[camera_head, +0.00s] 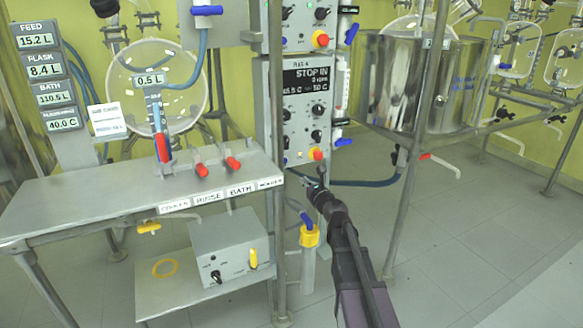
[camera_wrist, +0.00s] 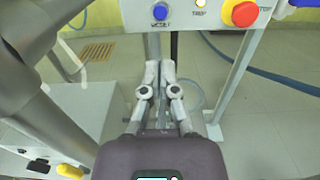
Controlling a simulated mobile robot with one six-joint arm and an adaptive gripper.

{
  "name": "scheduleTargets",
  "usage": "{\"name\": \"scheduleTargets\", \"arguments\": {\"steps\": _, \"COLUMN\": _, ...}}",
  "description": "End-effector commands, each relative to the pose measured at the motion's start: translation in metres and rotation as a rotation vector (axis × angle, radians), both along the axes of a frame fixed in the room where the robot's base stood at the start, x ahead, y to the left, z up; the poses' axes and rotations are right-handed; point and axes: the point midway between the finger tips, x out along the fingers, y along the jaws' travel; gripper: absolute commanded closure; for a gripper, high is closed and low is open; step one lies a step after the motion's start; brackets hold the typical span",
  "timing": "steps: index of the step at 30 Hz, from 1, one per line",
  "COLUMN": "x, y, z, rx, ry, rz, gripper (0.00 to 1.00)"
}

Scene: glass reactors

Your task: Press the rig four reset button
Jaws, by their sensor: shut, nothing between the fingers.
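The rig four control panel (camera_head: 306,105) stands upright in the middle of the head view, with a dark display reading STOP. In the wrist view, the lower edge of a panel carries a round blue button (camera_wrist: 160,12), with a small label below it too blurred to read. A lit lamp marked TRIP (camera_wrist: 199,5) and a red stop button on a yellow base (camera_wrist: 244,14) are to its right. My gripper (camera_wrist: 159,66) is shut and empty, below the blue button in the picture and apart from the panel. In the head view my gripper (camera_head: 314,183) is just below the panel.
A steel bench (camera_head: 90,200) with red-handled valves stands left of my arm. A metal vessel (camera_head: 425,85) and its frame post (camera_head: 405,215) are at right. A blue hose (camera_head: 365,183) runs behind my gripper.

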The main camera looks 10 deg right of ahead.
Motion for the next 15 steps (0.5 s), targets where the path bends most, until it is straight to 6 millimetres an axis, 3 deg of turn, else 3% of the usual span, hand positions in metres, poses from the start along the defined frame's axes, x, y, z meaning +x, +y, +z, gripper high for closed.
{"name": "scheduleTargets", "arguments": {"steps": 8, "x": 0.014, "y": 0.002, "z": 0.0, "rx": -0.001, "ry": 0.0, "rz": -0.001, "gripper": 1.0}}
{"name": "scheduleTargets", "arguments": {"steps": 15, "x": 0.043, "y": 0.01, "z": 0.0, "rx": -0.001, "ry": 0.0, "rz": 0.0, "gripper": 1.0}}
